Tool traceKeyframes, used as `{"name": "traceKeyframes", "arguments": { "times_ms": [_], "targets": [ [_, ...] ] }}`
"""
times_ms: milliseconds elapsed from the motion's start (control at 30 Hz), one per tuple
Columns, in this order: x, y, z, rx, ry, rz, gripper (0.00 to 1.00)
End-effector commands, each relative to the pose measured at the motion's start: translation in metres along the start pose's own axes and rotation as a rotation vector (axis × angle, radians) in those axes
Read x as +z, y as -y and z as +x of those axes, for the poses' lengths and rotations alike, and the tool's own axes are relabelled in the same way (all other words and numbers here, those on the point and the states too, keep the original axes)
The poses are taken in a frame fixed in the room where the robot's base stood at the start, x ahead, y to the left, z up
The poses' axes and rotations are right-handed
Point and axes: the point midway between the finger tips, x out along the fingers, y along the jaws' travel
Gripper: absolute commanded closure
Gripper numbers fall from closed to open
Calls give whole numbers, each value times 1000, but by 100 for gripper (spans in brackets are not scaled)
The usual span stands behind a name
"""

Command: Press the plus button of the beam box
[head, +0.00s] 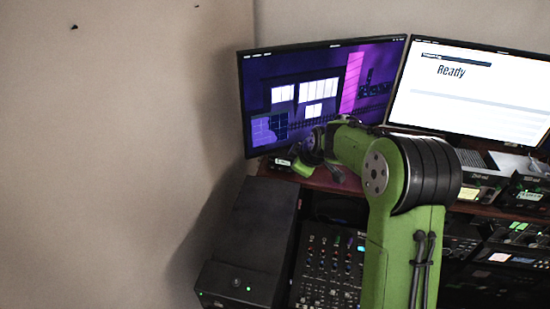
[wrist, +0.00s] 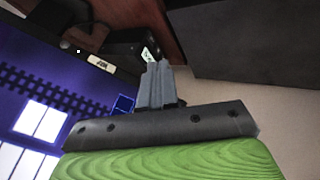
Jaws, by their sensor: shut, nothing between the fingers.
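A small dark box with a little lit display (head: 282,163) sits on the shelf edge below the left monitor; it may be the beam box, but I cannot read its name. In the wrist view a black box (wrist: 123,48) with a small pale-green display lies just beyond my fingertips. I cannot make out a plus button in either view. My gripper (wrist: 158,66) is shut and empty, its fingertips overlapping the box's near end in the picture; I cannot tell whether they touch. In the head view my arm's green end is just right of the small box, with the fingers hard to make out.
The left monitor (head: 320,92) with a purple picture stands close behind my arm's end. The right monitor (head: 475,88) reads "Ready". A mixer (head: 325,265) and a dark speaker-like cabinet (head: 258,235) are below. More boxes (head: 478,185) stand on the shelf at right.

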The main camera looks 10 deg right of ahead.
Motion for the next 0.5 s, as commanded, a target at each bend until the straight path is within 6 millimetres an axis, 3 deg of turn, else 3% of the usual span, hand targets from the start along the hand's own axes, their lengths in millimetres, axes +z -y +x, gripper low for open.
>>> {"name": "traceKeyframes", "arguments": {
  "times_ms": [367,500],
  "targets": [
    [2,-3,8,1,-6,-13,100],
    [2,-2,23,-1,-6,-12,100]
  ]
}}
